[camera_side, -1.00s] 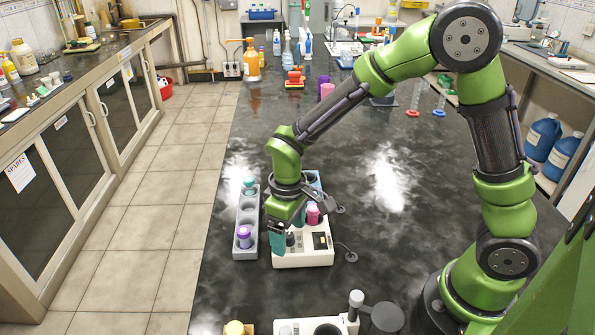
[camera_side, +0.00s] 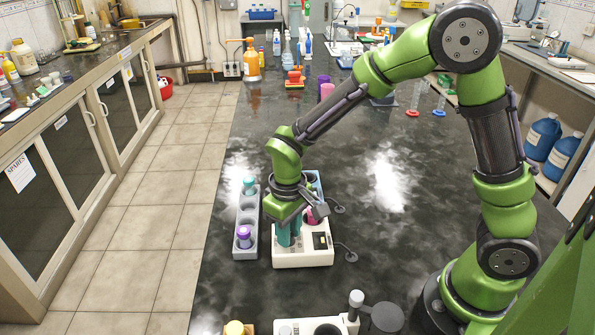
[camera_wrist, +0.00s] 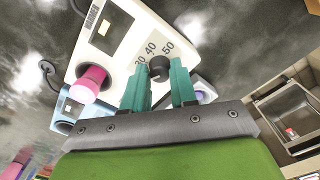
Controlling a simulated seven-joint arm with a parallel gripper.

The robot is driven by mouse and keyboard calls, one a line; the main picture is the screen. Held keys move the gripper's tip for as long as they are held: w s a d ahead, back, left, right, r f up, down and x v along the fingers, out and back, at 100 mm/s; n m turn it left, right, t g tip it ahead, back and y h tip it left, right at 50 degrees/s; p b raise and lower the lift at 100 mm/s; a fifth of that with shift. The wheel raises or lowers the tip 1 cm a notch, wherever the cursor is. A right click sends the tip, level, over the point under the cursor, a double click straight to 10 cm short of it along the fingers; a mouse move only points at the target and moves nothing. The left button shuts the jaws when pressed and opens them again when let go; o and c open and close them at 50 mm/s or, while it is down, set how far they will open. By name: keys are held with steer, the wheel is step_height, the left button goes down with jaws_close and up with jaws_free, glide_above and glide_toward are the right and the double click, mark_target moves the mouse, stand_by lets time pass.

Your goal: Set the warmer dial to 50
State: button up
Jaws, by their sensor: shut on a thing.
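The warmer (camera_side: 303,259) is a white box on the dark bench, below my gripper (camera_side: 289,236) in the side view. In the wrist view its white top (camera_wrist: 122,45) carries printed numbers, with 40 and 50 readable and another partly covered. The dark round dial (camera_wrist: 159,67) sits just below these numbers. The teal fingers of my gripper (camera_wrist: 159,78) are shut on the dial, one on each side. The dial's pointer mark cannot be made out. In the side view the fingers hide the dial.
A pink-capped vial (camera_wrist: 92,80) stands in the warmer beside the dial, close to my fingers. A grey rack (camera_side: 246,214) with a purple-capped vial (camera_side: 244,234) and a teal-capped vial (camera_side: 249,184) stands left of the warmer. Bench to the right is mostly clear.

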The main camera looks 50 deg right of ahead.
steer(key=m, duration=0.9)
steer(key=shift+m, duration=0.4)
steer(key=shift+o, duration=1.1)
steer(key=shift+c, duration=1.1)
steer(key=m, duration=0.5)
steer(key=shift+m, duration=0.4)
steer(key=m, duration=0.6)
